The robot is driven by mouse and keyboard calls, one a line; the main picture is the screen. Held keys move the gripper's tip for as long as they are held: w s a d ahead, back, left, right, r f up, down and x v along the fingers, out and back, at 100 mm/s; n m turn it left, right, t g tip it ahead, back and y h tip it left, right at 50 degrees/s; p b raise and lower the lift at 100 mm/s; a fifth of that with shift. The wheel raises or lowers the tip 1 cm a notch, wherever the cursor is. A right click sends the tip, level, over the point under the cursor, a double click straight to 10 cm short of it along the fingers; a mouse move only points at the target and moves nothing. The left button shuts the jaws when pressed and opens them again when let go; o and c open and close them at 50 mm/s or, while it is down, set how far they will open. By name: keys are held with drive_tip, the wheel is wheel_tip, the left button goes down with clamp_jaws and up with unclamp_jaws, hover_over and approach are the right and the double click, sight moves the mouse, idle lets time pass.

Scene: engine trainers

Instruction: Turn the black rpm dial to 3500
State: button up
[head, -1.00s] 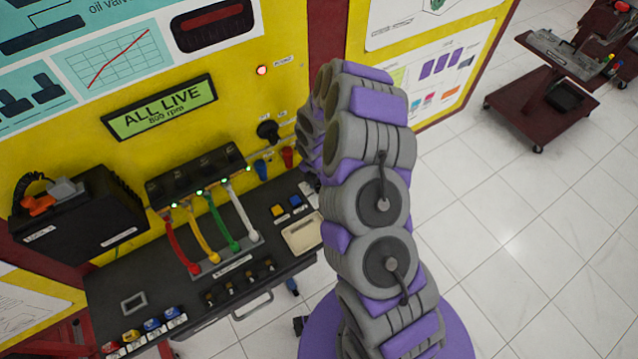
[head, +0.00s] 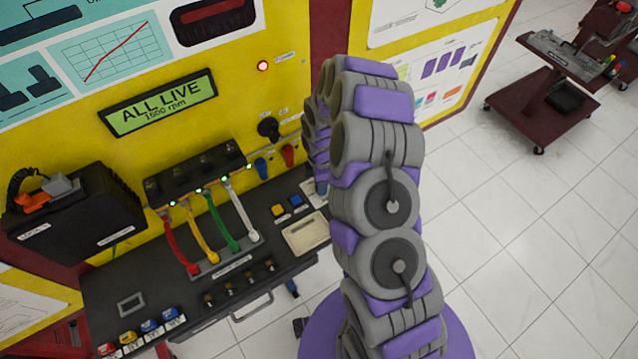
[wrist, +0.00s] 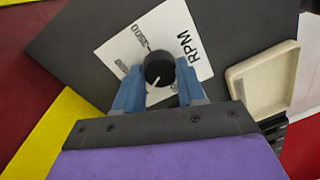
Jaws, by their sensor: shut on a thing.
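The black rpm dial (wrist: 159,66) is a round knob on a white card (wrist: 188,40) marked RPM in the wrist view. A white pointer line on it points down and slightly left in that view. The card's printed numbers are small and partly covered. My gripper (wrist: 159,78) is shut on the dial, with one blue finger on each side. In the head view my arm hides the dial. The green display (head: 160,104) there reads ALL LIVE, with a smaller rpm figure that looks like 1600 but is blurred.
A cream tray (wrist: 262,78) lies right of the dial in the wrist view. On the bench stand red, yellow, green and white levers (head: 212,232) and a black box (head: 75,215). Open tiled floor lies right of my arm.

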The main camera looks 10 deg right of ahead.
drive_tip(key=m, duration=0.3)
drive_tip(key=shift+w+d+m, duration=0.2)
drive_tip(key=shift+m, duration=0.2)
drive_tip(key=m, duration=0.3)
drive_tip(key=shift+m+y, duration=0.3)
drive_tip(key=m, duration=0.4)
drive_tip(key=shift+r, duration=0.1)
drive_tip(key=m, duration=0.4)
drive_tip(key=shift+s+t, duration=0.2)
drive_tip(key=shift+t, duration=0.1)
drive_tip(key=m, duration=0.5)
drive_tip(key=shift+s+m+p, duration=0.1)
drive_tip(key=shift+m+p, duration=0.2)
drive_tip(key=shift+p, duration=0.1)
drive_tip(key=m+p, duration=0.1)
drive_tip(key=m, duration=0.4)
drive_tip(key=shift+t+p, duration=0.3)
drive_tip(key=shift+t, duration=0.1)
drive_tip(key=shift+m, duration=0.4)
